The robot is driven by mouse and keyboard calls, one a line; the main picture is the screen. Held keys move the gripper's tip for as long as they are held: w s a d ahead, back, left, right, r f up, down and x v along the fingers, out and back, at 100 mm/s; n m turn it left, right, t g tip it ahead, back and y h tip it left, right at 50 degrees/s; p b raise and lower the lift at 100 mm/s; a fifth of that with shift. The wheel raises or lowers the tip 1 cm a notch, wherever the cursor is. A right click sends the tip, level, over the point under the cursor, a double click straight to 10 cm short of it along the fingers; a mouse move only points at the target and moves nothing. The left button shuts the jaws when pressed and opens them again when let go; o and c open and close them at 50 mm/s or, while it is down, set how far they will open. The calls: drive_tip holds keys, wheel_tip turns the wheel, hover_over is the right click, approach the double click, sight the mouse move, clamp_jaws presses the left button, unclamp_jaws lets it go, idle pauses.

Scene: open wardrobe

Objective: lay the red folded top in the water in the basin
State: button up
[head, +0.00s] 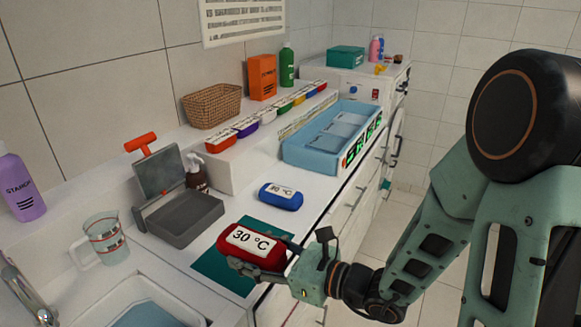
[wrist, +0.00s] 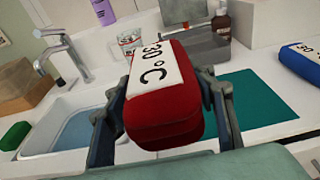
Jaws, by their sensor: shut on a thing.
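The red folded top (head: 252,247), with a white "30 °C" label, is held in my gripper (head: 262,262) above the front edge of a teal mat (head: 212,268). In the wrist view the top (wrist: 165,100) fills the space between the two fingers of my gripper (wrist: 165,112), which are shut on its sides. The basin (head: 113,299) is at the bottom left of the head view, with blue water (head: 145,316) partly cut off by the frame. In the wrist view the basin (wrist: 48,110) lies to the left of the top, with water (wrist: 80,132) in it.
A blue folded item (head: 281,197) lies on the counter behind the mat. A measuring jug (head: 105,240) and a tap (head: 25,290) stand beside the basin. A grey tray-like device with an orange handle (head: 180,217) stands behind. A light blue sectioned tray (head: 335,135) is farther right.

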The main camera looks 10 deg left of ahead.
drive_tip(key=w+d+f+m+t+h, duration=0.1)
drive_tip(key=w+d, duration=0.2)
drive_tip(key=d, duration=0.6)
drive_tip(key=w+d+m+t, duration=0.1)
drive_tip(key=w+d, duration=0.2)
drive_tip(key=d, duration=0.6)
drive_tip(key=w+d+f+m+t+h, duration=0.15)
drive_tip(key=w+d, duration=0.25)
drive_tip(key=d, duration=0.6)
drive_tip(key=shift+n+y, duration=0.35)
drive_tip(key=r+p, duration=0.2)
drive_tip(key=p, duration=0.2)
drive_tip(key=r+p, duration=0.2)
drive_tip(key=p, duration=0.2)
drive_tip(key=r+p, duration=0.1)
drive_tip(key=p, duration=0.3)
drive_tip(key=shift+s+a+r+p, duration=0.25)
drive_tip(key=shift+a+r+p, duration=0.05)
drive_tip(key=shift+r, duration=0.1)
drive_tip(key=shift+a+f, duration=0.1)
drive_tip(key=shift+a, duration=0.05)
